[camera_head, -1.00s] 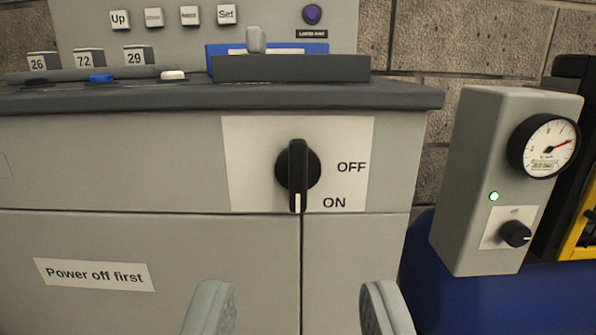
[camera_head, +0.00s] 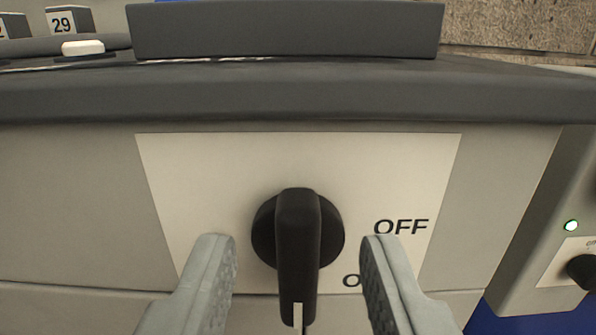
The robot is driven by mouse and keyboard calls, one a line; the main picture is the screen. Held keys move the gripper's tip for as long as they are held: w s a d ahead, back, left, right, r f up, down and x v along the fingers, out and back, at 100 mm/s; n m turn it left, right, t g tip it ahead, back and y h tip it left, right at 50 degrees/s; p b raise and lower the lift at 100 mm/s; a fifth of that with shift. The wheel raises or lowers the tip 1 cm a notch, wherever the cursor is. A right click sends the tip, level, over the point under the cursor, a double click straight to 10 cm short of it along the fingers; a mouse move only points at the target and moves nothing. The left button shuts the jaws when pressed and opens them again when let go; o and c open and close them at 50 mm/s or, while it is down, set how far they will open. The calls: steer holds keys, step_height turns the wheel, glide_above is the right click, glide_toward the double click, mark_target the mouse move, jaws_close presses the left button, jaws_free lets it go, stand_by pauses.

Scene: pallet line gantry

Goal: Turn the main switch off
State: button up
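The main switch (camera_head: 297,240) is a black rotary knob with a long handle on a white plate (camera_head: 290,165) on the cabinet front. Its handle points down, with a white mark at the lower end. The plate reads OFF (camera_head: 401,227) at the right of the knob. The ON label below it is partly hidden by my right finger. My gripper (camera_head: 298,255) is open, with one finger on each side of the handle. Gaps show between the fingers and the handle in the picture; I cannot tell the exact depth.
The dark countertop edge (camera_head: 280,92) juts out above the switch, with a dark raised block (camera_head: 285,30) on it. At the right stands a grey box with a green light (camera_head: 571,225) and a small black knob (camera_head: 583,271). The cabinet front left of the plate is clear.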

mark_target(298, 263)
steer(key=shift+w, duration=1.5)
jaws_close()
